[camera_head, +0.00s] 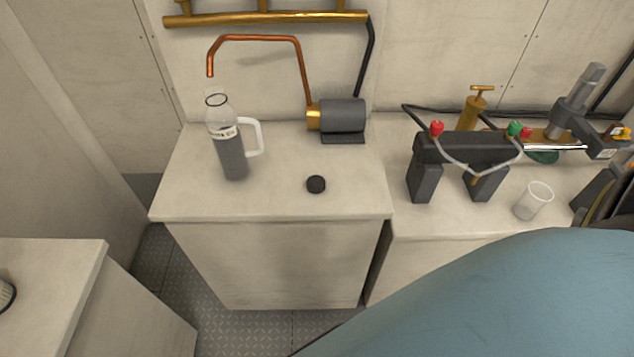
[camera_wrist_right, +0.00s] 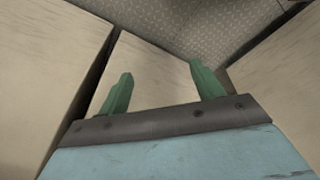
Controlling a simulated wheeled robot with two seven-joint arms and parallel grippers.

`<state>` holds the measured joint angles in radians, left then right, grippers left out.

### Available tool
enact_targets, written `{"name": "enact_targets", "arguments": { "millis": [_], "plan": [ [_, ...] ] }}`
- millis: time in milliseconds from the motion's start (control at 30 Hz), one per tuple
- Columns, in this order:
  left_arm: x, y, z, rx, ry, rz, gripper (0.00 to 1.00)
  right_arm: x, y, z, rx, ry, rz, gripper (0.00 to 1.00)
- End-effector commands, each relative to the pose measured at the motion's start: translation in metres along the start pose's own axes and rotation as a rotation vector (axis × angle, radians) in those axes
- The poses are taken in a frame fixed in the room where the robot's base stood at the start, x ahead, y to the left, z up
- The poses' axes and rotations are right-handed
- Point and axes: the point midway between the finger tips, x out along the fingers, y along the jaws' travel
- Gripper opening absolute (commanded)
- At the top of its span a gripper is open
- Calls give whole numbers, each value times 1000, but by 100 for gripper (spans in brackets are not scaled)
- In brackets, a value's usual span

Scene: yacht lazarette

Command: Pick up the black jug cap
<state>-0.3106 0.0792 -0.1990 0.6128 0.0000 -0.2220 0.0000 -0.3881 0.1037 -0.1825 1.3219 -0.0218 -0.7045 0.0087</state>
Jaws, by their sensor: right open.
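The black jug cap (camera_head: 316,184) lies on the pale worktop, toward its front edge. The jug (camera_head: 232,145), clear with dark contents, a label and a white handle, stands upright and uncapped to the left of the cap. My right gripper (camera_wrist_right: 160,88) shows in the right wrist view with two green fingers spread apart and nothing between them. It points down toward pale cabinet surfaces and the floor. The cap does not show in that view. My blue arm covers the lower right of the head view. My left gripper is not seen.
A copper spout (camera_head: 301,70) and a dark cylindrical pump (camera_head: 342,117) are behind the cap. To the right, a second bench (camera_head: 440,213) holds a black stand (camera_head: 466,150) with hoses, and a clear cup (camera_head: 534,201). The worktop around the cap is clear.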

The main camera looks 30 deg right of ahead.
Motion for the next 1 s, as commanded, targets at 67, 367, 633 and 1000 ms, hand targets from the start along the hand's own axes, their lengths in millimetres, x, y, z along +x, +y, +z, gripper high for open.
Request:
{"name": "enact_targets", "arguments": {
  "millis": [67,367,633,1000],
  "plan": [
    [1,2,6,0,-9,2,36,-28,4,-33,3,37,9,66],
    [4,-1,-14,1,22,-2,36,-120,14,-95,11,107,33,66],
    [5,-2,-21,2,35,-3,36,-195,27,-155,-9,272,100,66],
    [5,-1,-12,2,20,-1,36,-290,36,-333,-267,963,331,66]
  ]
}}
